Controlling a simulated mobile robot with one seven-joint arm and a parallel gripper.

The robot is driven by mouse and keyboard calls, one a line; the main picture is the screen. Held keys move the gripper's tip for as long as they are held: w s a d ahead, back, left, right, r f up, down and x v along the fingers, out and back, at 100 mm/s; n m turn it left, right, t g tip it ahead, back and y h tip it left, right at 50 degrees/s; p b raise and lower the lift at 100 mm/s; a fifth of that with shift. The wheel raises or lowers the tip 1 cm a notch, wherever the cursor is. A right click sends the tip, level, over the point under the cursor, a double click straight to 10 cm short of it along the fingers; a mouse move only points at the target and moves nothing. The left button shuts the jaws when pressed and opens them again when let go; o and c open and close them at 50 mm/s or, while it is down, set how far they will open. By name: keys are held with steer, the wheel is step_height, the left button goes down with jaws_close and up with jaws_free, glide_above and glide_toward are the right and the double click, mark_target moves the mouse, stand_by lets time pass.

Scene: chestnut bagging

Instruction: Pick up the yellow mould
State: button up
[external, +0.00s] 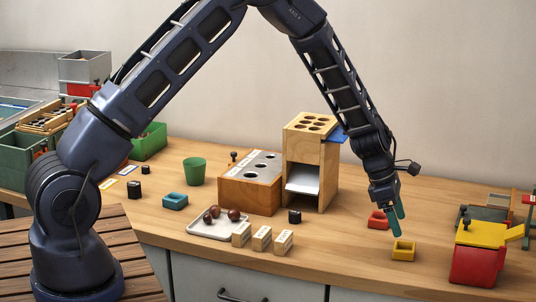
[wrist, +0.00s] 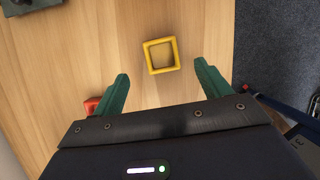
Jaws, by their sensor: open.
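The yellow mould (external: 403,250) is a small square open frame lying on the wooden table near its front edge. In the wrist view the yellow mould (wrist: 161,55) lies ahead of the fingertips, roughly between their lines. My gripper (external: 397,223) has green fingers and hangs above the table, just up and left of the mould. In the wrist view my gripper (wrist: 160,72) is open with nothing between its fingers. It does not touch the mould.
A red mould (external: 378,219) lies close behind my gripper. A red box with a yellow lid (external: 473,262) stands to the right. Small labelled wooden blocks (external: 262,239) and a wooden tower (external: 311,160) stand to the left.

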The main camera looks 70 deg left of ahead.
mark_target(404, 245)
steer(key=shift+s+x, duration=0.1)
steer(key=shift+x, duration=1.7)
steer(key=shift+s+x, duration=0.15)
steer(key=shift+x, duration=1.6)
steer(key=shift+a+f, duration=0.1)
steer(key=c, duration=1.1)
